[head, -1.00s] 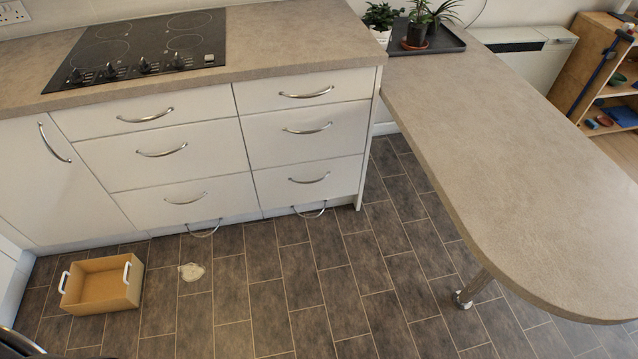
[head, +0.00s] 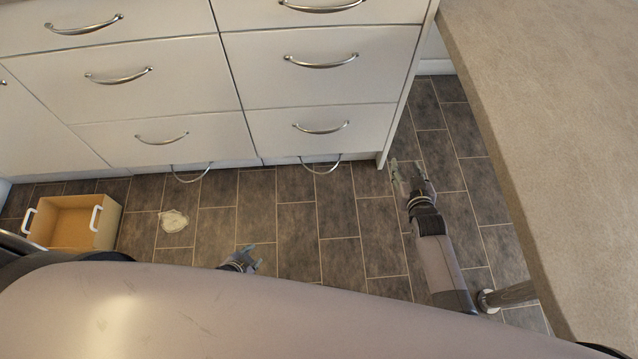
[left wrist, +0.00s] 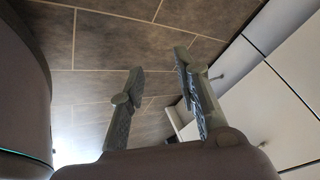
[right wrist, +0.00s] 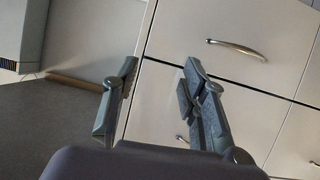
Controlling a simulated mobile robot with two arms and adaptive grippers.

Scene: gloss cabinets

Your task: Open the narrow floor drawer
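The narrow floor drawer is the thin plinth front (head: 285,160) under the right-hand, narrower drawer column. Its curved metal handle (head: 321,169) hangs just above the tiles, and the drawer looks shut. My right gripper (head: 405,172) is low, to the right of that handle near the cabinet's end panel, apart from it. Its fingers are spread and empty in the right wrist view (right wrist: 160,75). My left gripper (head: 253,258) is partly hidden behind my own body, in front of the cabinets. Its fingers are spread and empty in the left wrist view (left wrist: 160,68).
A wider floor drawer handle (head: 190,175) is to the left. An open box with white handles (head: 75,225) and a pale flat patch (head: 173,221) are on the floor at left. The overhanging worktop (head: 540,130) and its metal leg (head: 512,294) bound the right side.

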